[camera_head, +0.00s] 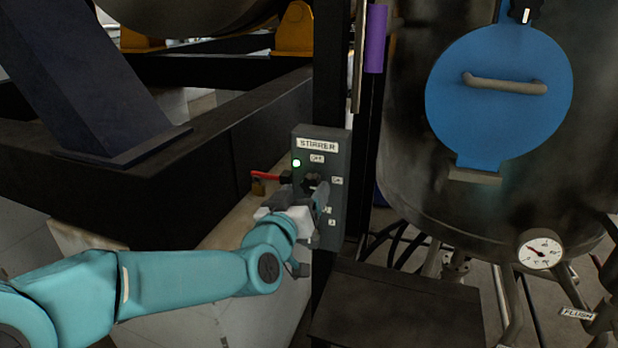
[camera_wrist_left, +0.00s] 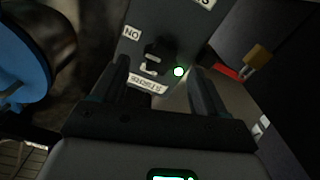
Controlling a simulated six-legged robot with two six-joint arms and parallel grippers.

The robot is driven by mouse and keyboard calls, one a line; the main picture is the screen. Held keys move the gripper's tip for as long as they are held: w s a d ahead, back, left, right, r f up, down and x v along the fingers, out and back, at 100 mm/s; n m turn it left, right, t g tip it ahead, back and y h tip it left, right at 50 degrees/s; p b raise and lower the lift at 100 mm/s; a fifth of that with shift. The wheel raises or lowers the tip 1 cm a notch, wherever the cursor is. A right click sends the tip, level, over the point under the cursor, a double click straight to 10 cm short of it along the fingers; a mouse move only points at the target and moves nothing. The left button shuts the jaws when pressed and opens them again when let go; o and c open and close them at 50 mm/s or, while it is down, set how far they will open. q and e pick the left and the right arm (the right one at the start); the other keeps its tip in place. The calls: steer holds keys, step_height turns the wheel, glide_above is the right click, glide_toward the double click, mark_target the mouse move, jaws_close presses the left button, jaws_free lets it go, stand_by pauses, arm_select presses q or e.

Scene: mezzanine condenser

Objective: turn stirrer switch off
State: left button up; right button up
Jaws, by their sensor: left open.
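The grey stirrer box (camera_head: 337,205) is fixed to a dark post, with a STIRRER label at its top. The black switch knob (camera_head: 312,180) is partly hidden by my gripper; in the left wrist view the knob (camera_wrist_left: 158,52) sits near a label reading ON. My left gripper (camera_head: 308,190) is in front of the box. Its open fingers (camera_wrist_left: 158,68) straddle the view of the knob, with nothing held; contact cannot be told. My right gripper is not seen.
A red lever (camera_head: 266,175) with a brass padlock (camera_head: 258,187) is just left of the box. A steel tank with a blue hatch (camera_head: 500,110) and a gauge (camera_head: 541,250) stands at right. Dark beams (camera_head: 150,190) run at left. A dark flat-topped block (camera_head: 395,305) lies below right.

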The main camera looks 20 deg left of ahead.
mark_target(309, 185)
arm_select(q)
steer(key=w, duration=0.5)
steer(key=shift+d+p, duration=0.1)
steer(key=shift+p, duration=0.3)
steer(key=c, duration=1)
